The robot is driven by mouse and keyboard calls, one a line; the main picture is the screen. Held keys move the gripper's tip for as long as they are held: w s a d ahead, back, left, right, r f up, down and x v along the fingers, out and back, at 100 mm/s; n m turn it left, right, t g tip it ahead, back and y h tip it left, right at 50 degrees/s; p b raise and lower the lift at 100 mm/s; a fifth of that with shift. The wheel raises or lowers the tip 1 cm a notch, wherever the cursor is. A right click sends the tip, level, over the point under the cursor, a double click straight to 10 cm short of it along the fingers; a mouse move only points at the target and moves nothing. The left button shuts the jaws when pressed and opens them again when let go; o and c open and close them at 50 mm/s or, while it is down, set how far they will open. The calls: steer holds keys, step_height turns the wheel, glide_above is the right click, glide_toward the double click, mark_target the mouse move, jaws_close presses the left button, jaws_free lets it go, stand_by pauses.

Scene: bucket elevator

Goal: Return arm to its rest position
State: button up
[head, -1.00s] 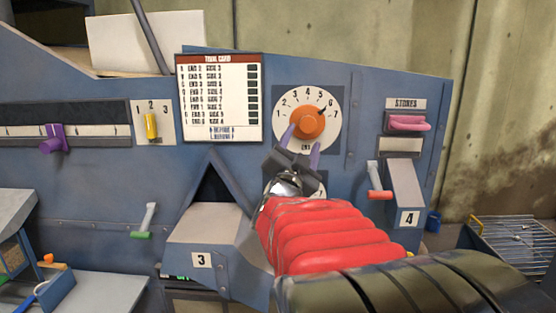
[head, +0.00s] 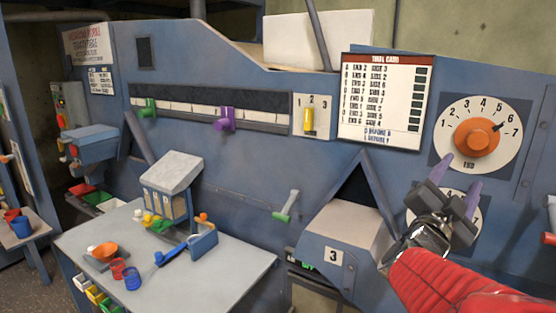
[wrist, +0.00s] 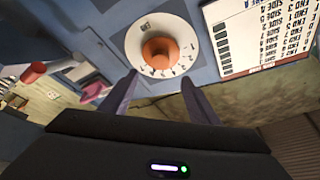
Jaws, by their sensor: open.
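My gripper (head: 458,182) is open and empty, with its two purple-grey fingers spread in front of the machine panel at the right of the head view. The fingertips are just below the orange dial knob (head: 477,138) and look apart from it. The knob's pointer is near 6 on the white numbered dial. In the wrist view the fingers (wrist: 155,92) reach up on either side below the dial (wrist: 161,48), with nothing between them. My red-sleeved arm hides part of the panel at the lower right, and my gripper covers part of a smaller lower dial.
A trial card (head: 386,102) is on the panel left of the dial. Chute 3 (head: 333,256) juts out left of my arm. A green-handled lever (head: 287,206) and a purple slider (head: 225,119) are farther left. A table (head: 215,275) with cups and a small bin stands at lower left.

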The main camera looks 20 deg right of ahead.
steer(key=w+a+f+n+t+y, duration=0.1)
steer(key=w+a+f+n+y, duration=0.15)
steer(key=f+y, duration=0.2)
steer(key=w+a+f+n+t+y, duration=0.1)
steer(key=w+f+n+y, duration=0.25)
steer(key=f, duration=0.25)
steer(key=a+f+n+y, duration=0.1)
steer(key=a+f, duration=0.1)
steer(key=a, duration=0.1)
steer(key=a+f+n+y, duration=0.2)
steer(key=a+f, duration=0.1)
steer(key=a, duration=0.1)
steer(key=w+a+f+n+g+y, duration=0.1)
steer(key=a+f+y, duration=0.1)
steer(key=a+f, duration=0.1)
steer(key=shift+a, duration=0.5)
steer(key=s+a+f+n+g+y, duration=0.2)
steer(key=s+a+n, duration=0.3)
steer(key=a, duration=0.6)
steer(key=s+a+f+n+g+y, duration=0.3)
steer(key=s+a+n+y, duration=0.1)
steer(key=s+a, duration=0.6)
steer(key=shift+a+n, duration=0.7)
steer(key=shift+a, duration=0.25)
steer(key=shift+s, duration=0.1)
